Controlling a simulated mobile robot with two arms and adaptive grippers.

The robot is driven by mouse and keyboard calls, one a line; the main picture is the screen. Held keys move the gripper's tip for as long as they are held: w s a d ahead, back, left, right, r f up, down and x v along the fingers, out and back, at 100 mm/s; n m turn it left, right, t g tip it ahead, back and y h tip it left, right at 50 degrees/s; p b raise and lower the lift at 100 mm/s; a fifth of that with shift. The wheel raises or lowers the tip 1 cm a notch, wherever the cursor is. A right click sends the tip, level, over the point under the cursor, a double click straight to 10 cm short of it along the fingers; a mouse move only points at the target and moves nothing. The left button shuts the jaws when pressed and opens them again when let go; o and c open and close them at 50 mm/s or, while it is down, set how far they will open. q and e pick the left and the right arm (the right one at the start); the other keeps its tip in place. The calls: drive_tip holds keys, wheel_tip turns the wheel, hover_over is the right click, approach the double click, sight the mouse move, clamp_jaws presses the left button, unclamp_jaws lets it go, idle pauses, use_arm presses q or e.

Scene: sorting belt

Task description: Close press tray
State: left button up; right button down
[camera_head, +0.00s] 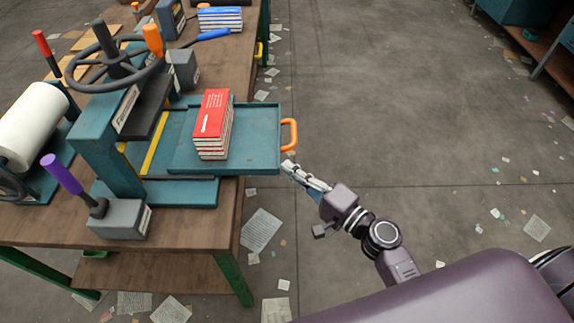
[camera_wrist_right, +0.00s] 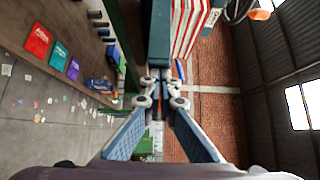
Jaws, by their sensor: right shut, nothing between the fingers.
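The teal press tray (camera_head: 265,165) is pulled out to the right of the teal press (camera_head: 105,140). A stack of red-covered books (camera_head: 214,122) lies on it. An orange handle (camera_head: 290,135) is on the tray's right end. My right gripper (camera_head: 289,166) is shut and empty, with its tips by the tray's near right corner, just below the handle. In the right wrist view the shut fingertips (camera_wrist_right: 156,82) point at the tray's teal edge (camera_wrist_right: 159,40), with the books (camera_wrist_right: 190,25) beside it. Contact with the tray cannot be told. My left gripper is not in view.
The press stands on a wooden table (camera_head: 205,225) with green legs. A purple-handled tool (camera_head: 62,175), a white roll (camera_head: 30,125) and a blue book stack (camera_head: 220,18) are also on it. The floor right of the table is open, with scattered papers (camera_head: 262,230).

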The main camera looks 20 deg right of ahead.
sight(235, 172)
drive_tip(key=w+a, duration=0.1)
drive_tip(key=a, duration=0.3)
drive_tip(key=w+a, duration=0.1)
drive_tip(key=a, duration=0.4)
drive_tip(key=w+a, duration=0.2)
drive_tip(key=a, duration=0.2)
drive_tip(key=shift+a, duration=0.35)
drive_tip(key=shift+d, duration=0.1)
